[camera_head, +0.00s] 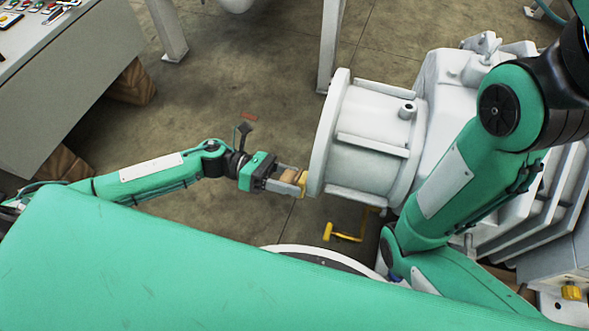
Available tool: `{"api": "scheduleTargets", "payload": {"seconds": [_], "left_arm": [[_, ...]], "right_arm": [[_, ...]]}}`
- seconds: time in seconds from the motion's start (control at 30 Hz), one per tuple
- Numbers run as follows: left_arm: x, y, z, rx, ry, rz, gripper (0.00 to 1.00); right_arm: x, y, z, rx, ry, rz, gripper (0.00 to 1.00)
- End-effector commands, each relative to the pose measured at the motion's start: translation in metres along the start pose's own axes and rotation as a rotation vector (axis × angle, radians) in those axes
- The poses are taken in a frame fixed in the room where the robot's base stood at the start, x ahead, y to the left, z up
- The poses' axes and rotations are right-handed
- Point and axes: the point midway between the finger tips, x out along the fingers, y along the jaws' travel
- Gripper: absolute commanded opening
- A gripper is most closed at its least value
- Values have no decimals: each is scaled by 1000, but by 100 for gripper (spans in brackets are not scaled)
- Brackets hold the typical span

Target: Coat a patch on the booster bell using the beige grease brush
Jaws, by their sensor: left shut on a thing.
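The white booster bell (370,150), a cylinder with a wide flange, lies on its side right of centre. My left gripper (287,181) reaches in from the left and is shut on the beige grease brush (290,175). The brush's yellowish end (303,183) is right by the flange's lower left edge. I cannot tell whether it touches the bell. My right arm crosses the right side of the picture, and its gripper is not in view.
White machinery (455,80) adjoins the bell on the right. A grey control desk (70,75) with buttons stands at the upper left. A yellow handle (345,236) shows below the bell.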

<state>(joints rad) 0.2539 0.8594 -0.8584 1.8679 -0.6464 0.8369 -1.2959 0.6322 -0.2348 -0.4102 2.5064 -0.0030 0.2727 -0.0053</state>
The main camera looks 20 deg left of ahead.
Motion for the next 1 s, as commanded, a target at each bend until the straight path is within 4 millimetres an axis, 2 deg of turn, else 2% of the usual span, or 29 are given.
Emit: {"api": "scheduleTargets", "payload": {"seconds": [0.1, 0.27, 0.57, 1.0], "left_arm": [[0, -9, -4, -1, 0, -1, 36], [-1, -14, -7, 0, 0, 0, 36], [1, -20, 4, 0, -1, 0, 36], [3, 7, 18, 3, -1, 0, 36]], "right_arm": [[4, 0, 1, 0, 0, 0, 80], [5, 0, 2, 0, 0, 0, 80], [16, 1, 5, 0, 0, 0, 80], [5, 0, 1, 0, 1, 0, 80]]}}
